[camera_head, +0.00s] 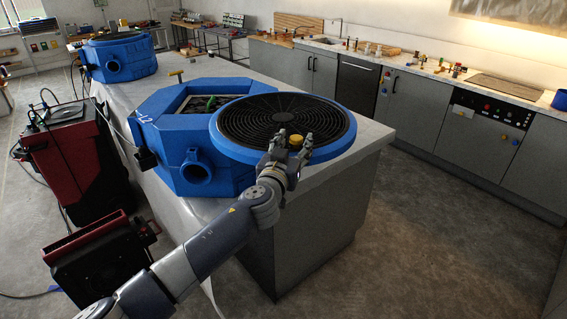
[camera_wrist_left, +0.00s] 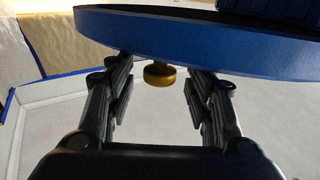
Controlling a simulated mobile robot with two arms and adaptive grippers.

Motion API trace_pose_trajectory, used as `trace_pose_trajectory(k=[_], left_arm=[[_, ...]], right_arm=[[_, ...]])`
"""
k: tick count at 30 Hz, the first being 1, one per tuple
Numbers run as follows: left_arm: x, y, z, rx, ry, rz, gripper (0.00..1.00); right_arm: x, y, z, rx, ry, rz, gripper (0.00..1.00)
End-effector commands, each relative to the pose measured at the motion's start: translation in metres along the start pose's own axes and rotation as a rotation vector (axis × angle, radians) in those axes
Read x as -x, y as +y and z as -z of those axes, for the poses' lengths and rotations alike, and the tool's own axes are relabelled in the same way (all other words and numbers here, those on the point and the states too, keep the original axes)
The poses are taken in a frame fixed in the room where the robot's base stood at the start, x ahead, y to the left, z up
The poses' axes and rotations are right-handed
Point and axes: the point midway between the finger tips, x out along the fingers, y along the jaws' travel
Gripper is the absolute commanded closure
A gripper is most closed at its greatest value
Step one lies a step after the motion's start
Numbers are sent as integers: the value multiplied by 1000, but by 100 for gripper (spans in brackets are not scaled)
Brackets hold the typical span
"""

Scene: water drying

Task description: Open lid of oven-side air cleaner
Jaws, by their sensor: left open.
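The nearer blue air cleaner (camera_head: 180,137) stands on the island counter. Its square top opening shows, with dark contents inside. Its round blue lid with a black grille (camera_head: 280,118) lies to the right of that opening, overlapping the body's right side. A yellow knob (camera_head: 296,142) is at the lid's near edge. My left gripper (camera_head: 288,147) is open at this edge. In the left wrist view, the blue lid rim (camera_wrist_left: 190,45) crosses the top, and the yellow knob (camera_wrist_left: 158,75) sits between the spread fingers without visible contact. My right gripper is not in view.
A second blue air cleaner (camera_head: 120,60) stands at the counter's far end. Red-and-black machines (camera_head: 72,150) stand on the floor at left. Cabinets and an oven (camera_head: 485,125) line the right wall. The floor between island and cabinets is clear.

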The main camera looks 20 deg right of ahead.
Motion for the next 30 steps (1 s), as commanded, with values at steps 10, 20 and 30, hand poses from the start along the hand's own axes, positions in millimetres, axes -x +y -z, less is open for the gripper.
trace_pose_trajectory(k=[10, 20, 30], left_arm=[[38, 0, -1, 0, -2, -1, 51], [77, 0, -1, 1, -3, -1, 51], [96, 0, 0, 0, -2, -1, 51]], right_arm=[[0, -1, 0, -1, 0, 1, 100], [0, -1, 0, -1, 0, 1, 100], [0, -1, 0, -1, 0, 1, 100]])
